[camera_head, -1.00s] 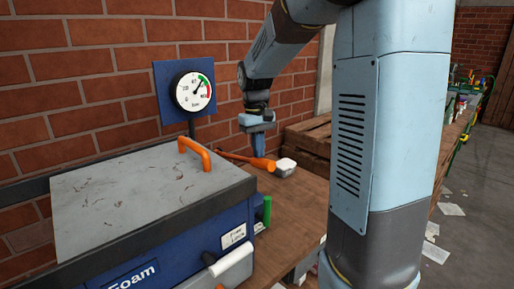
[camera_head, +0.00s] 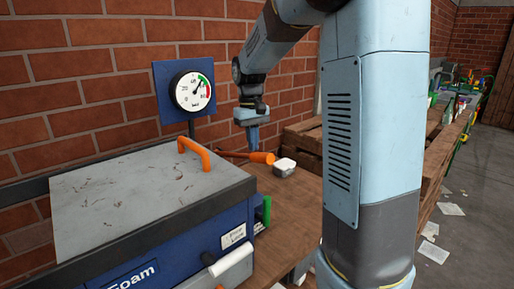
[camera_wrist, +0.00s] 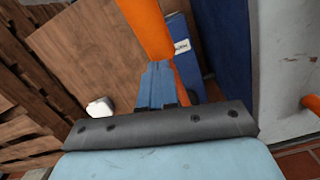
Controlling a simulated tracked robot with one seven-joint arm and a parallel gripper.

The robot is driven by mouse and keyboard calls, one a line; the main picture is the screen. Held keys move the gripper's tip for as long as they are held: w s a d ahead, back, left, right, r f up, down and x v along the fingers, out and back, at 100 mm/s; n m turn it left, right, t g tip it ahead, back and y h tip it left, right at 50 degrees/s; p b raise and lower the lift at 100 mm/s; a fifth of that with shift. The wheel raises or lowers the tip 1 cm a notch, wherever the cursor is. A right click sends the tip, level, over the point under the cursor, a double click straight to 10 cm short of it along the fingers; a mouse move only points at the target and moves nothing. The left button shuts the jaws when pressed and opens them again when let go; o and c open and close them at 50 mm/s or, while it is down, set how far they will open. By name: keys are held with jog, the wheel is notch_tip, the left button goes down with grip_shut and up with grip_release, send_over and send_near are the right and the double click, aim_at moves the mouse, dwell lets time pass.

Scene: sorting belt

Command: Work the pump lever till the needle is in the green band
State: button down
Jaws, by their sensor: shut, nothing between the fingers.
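The round gauge (camera_head: 192,91) is on a blue panel at the brick wall. Its green band is at upper right, with red beyond it. The dark needle points up and right towards the green; whether it is inside the band is too small to tell. The orange pump lever (camera_head: 263,157) sticks out to the right beside the blue machine. My gripper (camera_head: 254,147) is shut and empty, pointing down at the lever. In the wrist view its blue fingers (camera_wrist: 157,85) overlap the orange lever (camera_wrist: 146,25); I cannot tell if they touch it.
The blue machine with a grey lid (camera_head: 140,195) and orange lid handle (camera_head: 195,152) fills the left front. A small white-topped block (camera_head: 285,167) sits on the wooden bench, right of the lever. Wooden pallets (camera_head: 304,140) stand behind.

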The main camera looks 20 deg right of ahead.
jog(key=shift+r, duration=0.1)
notch_tip(320, 180, up, 13)
jog(key=w, duration=0.1)
jog(key=shift+w+r, duration=0.2)
jog(key=shift+w, duration=0.05)
jog(key=shift+a, duration=0.1)
dwell(0.9)
